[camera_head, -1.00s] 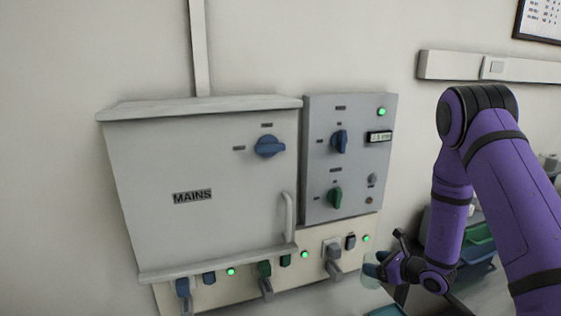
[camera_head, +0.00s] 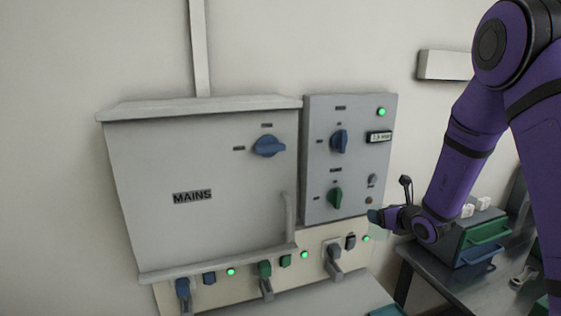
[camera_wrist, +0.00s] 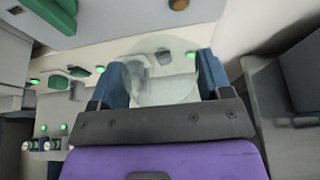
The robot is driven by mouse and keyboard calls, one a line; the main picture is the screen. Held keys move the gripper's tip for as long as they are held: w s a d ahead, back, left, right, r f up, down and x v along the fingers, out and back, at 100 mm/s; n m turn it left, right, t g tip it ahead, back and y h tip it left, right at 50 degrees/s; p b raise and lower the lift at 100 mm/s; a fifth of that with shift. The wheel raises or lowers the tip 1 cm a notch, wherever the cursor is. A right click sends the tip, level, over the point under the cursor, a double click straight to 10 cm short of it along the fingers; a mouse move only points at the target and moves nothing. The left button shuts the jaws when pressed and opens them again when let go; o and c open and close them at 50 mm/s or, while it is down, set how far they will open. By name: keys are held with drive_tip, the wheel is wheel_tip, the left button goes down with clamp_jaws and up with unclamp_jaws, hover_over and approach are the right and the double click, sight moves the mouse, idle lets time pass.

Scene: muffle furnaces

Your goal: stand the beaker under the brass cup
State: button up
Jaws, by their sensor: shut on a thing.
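The clear glass beaker (camera_wrist: 165,82) sits between the two blue fingers of my gripper (camera_head: 376,216) in the wrist view, and the gripper is shut on it. My gripper is raised beside the lower right corner of the control box, just right of the lit socket strip. A small brownish round fitting (camera_head: 368,200) on the lower right of that box may be the brass cup; I cannot tell for sure.
A grey MAINS cabinet (camera_head: 200,205) and the control box (camera_head: 350,150) with knobs hang on the wall. Levers and green lights line the strip (camera_head: 315,270) below. A dark bench (camera_head: 430,270) with green and blue drawers (camera_head: 483,240) stands at right.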

drive_tip(key=shift+r, duration=0.6)
